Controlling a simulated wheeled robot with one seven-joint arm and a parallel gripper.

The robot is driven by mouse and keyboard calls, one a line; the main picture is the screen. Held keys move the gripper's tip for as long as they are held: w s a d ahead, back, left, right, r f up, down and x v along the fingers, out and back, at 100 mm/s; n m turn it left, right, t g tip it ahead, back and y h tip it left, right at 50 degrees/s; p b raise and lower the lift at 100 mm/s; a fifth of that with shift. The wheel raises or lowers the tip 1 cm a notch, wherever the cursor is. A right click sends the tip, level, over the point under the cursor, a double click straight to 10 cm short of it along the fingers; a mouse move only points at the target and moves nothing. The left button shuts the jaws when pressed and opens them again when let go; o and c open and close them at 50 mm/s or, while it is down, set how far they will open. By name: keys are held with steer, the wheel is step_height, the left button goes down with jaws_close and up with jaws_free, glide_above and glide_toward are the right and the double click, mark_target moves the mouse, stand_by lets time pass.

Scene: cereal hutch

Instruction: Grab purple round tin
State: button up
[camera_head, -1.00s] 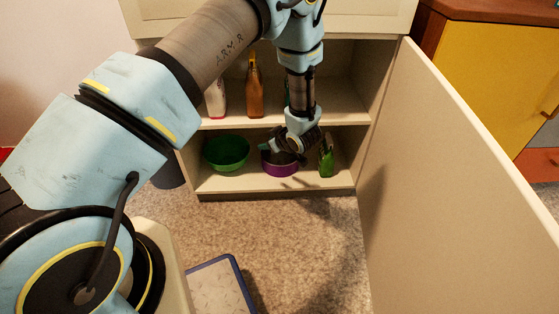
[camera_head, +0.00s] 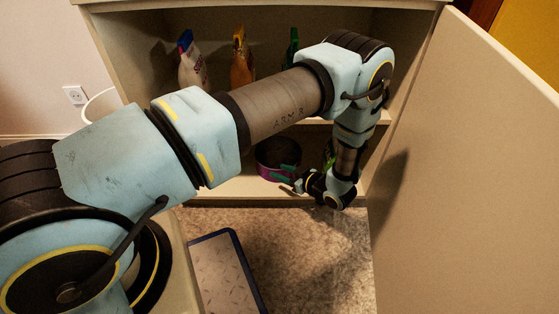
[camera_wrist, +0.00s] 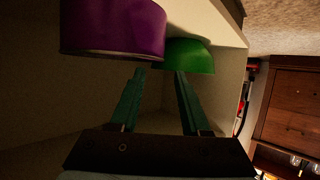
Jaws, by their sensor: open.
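The purple round tin (camera_head: 264,170) stands on the lower shelf of the open hutch, its dark inside visible from above. In the wrist view the purple tin (camera_wrist: 112,28) fills the upper left. My gripper (camera_head: 282,173) is at the tin's front right in the head view. Its green fingers are apart with nothing between them. In the wrist view the fingertips (camera_wrist: 160,74) lie just below the tin's edge, the left one close to it. I cannot tell whether it touches.
The open hutch door (camera_head: 470,150) stands at the right. A blue-edged tray (camera_head: 226,272) lies on the floor.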

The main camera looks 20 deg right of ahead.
mark_target(258, 163)
steer(key=b+x, duration=0.2)
steer(key=x, duration=0.8)
steer(key=shift+w+f+b, duration=0.1)
steer(key=shift+w+b, duration=0.05)
steer(key=shift+b, duration=0.25)
steer(key=shift+c, duration=0.3)
jaws_close()
stand_by(0.6)
